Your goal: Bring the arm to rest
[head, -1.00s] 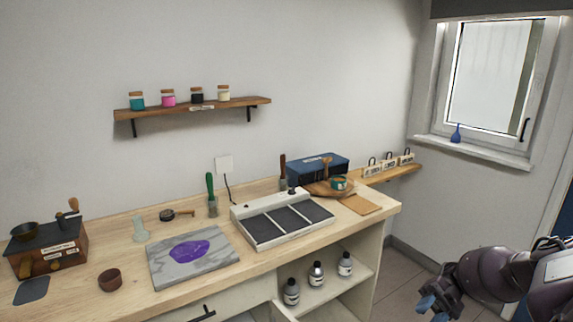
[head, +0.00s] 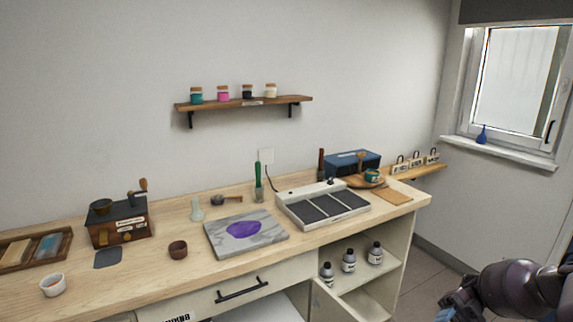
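My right arm enters at the lower right corner, and its gripper (head: 460,303) hangs low beside the right end of the workbench (head: 330,232). It is apart from the bench, and the picture's bottom edge cuts into it. I see nothing held in it, but the finger gap is too unclear to judge. My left arm and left gripper are outside the view.
The bench carries a marble slab (head: 274,235) with a purple patch, a white-framed tray unit (head: 295,214), a wooden grinder box (head: 121,234) and a blue case (head: 340,165). Bottles (head: 348,260) stand in the open cabinet (head: 390,285). Floor (head: 425,270) shows right of the bench.

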